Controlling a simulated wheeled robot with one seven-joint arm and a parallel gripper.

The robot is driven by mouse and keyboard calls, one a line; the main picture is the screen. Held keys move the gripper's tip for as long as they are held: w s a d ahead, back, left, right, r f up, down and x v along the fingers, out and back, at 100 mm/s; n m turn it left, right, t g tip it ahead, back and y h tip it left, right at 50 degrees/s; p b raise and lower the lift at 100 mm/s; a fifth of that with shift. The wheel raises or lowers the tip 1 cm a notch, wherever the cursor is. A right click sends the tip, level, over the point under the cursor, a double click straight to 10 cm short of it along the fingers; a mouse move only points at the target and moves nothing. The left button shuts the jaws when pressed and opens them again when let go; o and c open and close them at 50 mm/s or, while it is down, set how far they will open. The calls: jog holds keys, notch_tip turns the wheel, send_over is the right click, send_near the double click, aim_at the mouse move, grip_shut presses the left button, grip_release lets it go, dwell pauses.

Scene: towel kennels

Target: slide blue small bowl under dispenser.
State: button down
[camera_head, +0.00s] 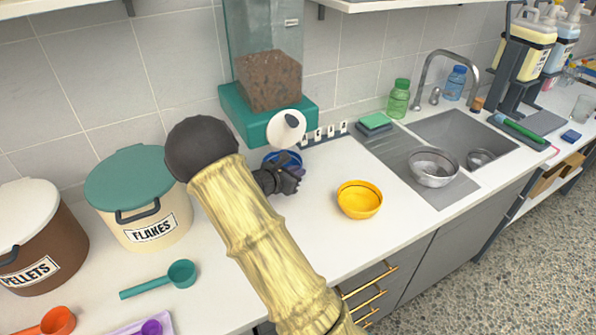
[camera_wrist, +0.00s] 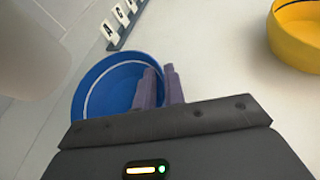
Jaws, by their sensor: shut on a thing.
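The small blue bowl (camera_head: 284,158) stands on the white counter by the front of the dispenser (camera_head: 268,85), close to its white round knob (camera_head: 287,127). The dispenser has a clear hopper of brown kibble and a teal base. My gripper (camera_head: 290,180) is at the bowl's near side, partly covering it. In the wrist view the blue bowl (camera_wrist: 110,85) is upright and looks empty. My purple fingers (camera_wrist: 160,88) are shut on its rim, one inside and one outside. Whether the bowl is fully beneath the outlet cannot be told.
A yellow bowl (camera_head: 359,199) stands to the right of my gripper, also in the wrist view (camera_wrist: 300,38). A lettered rack (camera_head: 323,134) stands behind. A flakes bin (camera_head: 142,198) and teal scoop (camera_head: 165,278) are left; the sink (camera_head: 455,142) is right.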

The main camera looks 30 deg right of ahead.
jog(key=shift+w+a+f, duration=0.1)
jog(key=shift+w+a, duration=0.3)
jog(key=shift+a, duration=0.45)
jog(key=c, duration=1.4)
grip_release()
jog(key=shift+d, duration=0.15)
jog(key=shift+a, duration=0.2)
jog(key=shift+a, duration=0.1)
jog(key=v, duration=1.7)
jog(key=shift+w+a, duration=0.1)
